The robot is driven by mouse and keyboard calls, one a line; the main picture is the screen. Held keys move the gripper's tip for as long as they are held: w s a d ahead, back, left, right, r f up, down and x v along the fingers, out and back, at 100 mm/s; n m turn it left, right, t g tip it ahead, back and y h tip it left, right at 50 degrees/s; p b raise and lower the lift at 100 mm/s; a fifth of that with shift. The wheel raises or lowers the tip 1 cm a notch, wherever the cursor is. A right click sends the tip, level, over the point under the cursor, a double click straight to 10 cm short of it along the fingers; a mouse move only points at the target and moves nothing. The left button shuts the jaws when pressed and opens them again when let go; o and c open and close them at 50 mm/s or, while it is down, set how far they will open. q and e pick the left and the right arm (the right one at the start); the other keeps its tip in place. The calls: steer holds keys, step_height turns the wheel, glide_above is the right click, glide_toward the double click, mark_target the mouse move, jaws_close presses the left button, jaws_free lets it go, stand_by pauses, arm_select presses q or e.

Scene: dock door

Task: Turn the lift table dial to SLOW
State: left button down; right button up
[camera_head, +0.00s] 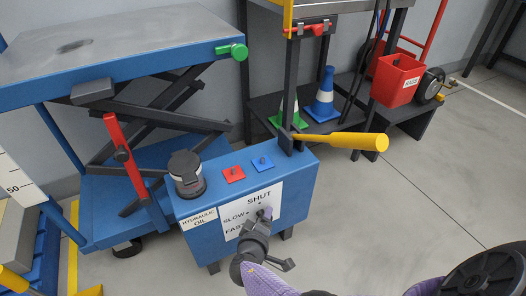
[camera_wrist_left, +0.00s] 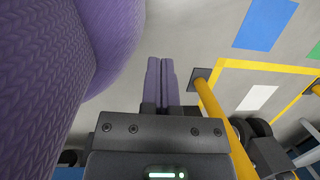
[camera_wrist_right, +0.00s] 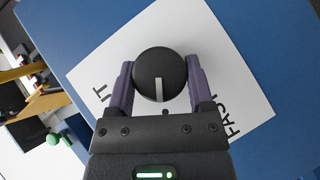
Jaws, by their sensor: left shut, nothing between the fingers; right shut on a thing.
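The black round lift table dial (camera_wrist_right: 160,66) sits on a white label plate (camera_wrist_right: 205,40) on the blue box; in the head view the plate (camera_head: 236,229) reads SHUT, SLOW and FAST. My right gripper (camera_head: 262,219) is shut on the dial, and the right wrist view shows a finger of the right gripper (camera_wrist_right: 161,82) on each side. The dial's white pointer faces my palm, between the letters of SHUT and FAST. The SLOW word is hidden there by my gripper. My left gripper (camera_wrist_left: 160,82) is shut and empty above the floor.
The blue box (camera_head: 300,180) also bears a black cap (camera_head: 186,172), red (camera_head: 233,174) and blue (camera_head: 262,163) buttons and a yellow-handled lever (camera_head: 340,140). The blue lift table (camera_head: 150,50) stands behind at left. A yellow post (camera_wrist_left: 215,115) is beside my left gripper.

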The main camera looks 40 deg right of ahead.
steer(key=o, duration=1.3)
steer(key=shift+d, duration=0.1)
steer(key=shift+c, duration=0.2)
steer(key=shift+s+a+r, duration=0.15)
steer(key=shift+a+r, duration=0.05)
steer(key=shift+a, duration=0.05)
arm_select(q)
steer(key=s+f+g+p, duration=0.1)
steer(key=s+f+p, duration=0.3)
steer(key=s, duration=0.7)
steer(key=shift+s+f, duration=0.15)
steer(key=shift+s, duration=0.25)
arm_select(e)
steer(key=v, duration=0.9)
steer(key=shift+a, duration=0.15)
arm_select(q)
steer(key=shift+a, duration=0.15)
arm_select(e)
steer(key=shift+f, duration=0.1)
